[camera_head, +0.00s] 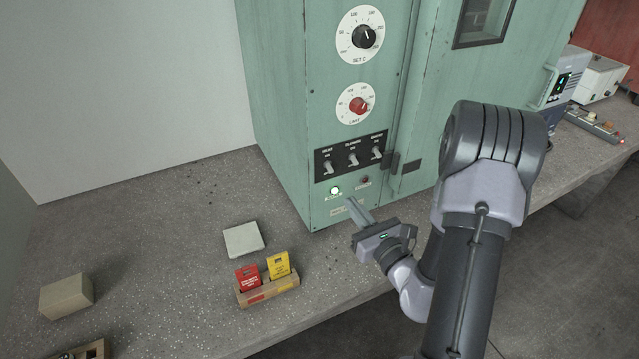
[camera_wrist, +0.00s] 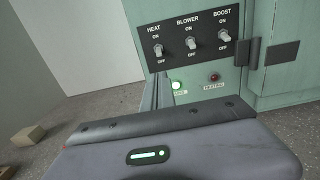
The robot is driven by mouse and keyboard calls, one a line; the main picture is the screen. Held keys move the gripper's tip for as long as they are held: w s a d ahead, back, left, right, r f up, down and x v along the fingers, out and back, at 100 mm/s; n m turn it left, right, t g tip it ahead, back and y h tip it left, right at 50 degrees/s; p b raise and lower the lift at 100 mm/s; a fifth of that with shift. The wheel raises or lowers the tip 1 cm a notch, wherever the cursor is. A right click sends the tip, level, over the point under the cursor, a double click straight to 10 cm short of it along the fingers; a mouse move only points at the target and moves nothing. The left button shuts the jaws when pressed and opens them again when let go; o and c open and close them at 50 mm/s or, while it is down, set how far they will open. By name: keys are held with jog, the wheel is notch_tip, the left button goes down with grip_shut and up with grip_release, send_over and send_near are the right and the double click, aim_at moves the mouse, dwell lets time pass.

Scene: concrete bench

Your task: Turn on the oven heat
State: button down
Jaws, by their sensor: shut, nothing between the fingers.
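The green oven (camera_head: 290,110) stands on the bench with a black switch panel (camera_head: 322,163) low on its front. The wrist view shows three toggles marked HEAT (camera_wrist: 158,50), BLOWER (camera_wrist: 192,43) and BOOST (camera_wrist: 224,35), with ON above and OFF below. All three levers appear to point down toward OFF. Below them a green lamp (camera_wrist: 177,86) is lit and the red HEATING lamp (camera_wrist: 215,77) looks dark. My gripper (camera_head: 354,205) is shut and empty, in front of the lower oven front, below the switches and apart from them.
Above the panel are a SET C dial (camera_head: 364,36) and a red LIMIT knob (camera_head: 358,105). A hinge (camera_wrist: 254,52) sits right of the switches. A card holder (camera_head: 268,292), a pale square (camera_head: 243,239) and a block (camera_head: 66,296) lie left on the bench (camera_head: 150,235).

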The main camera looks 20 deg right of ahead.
aim_at(326, 171)
jog(key=shift+w, duration=0.15)
jog(key=w, duration=0.9)
jog(key=shift+w+a+b, duration=0.15)
jog(key=shift+w+b, duration=0.15)
jog(key=shift+w, duration=0.1)
jog(key=shift+r, duration=0.15)
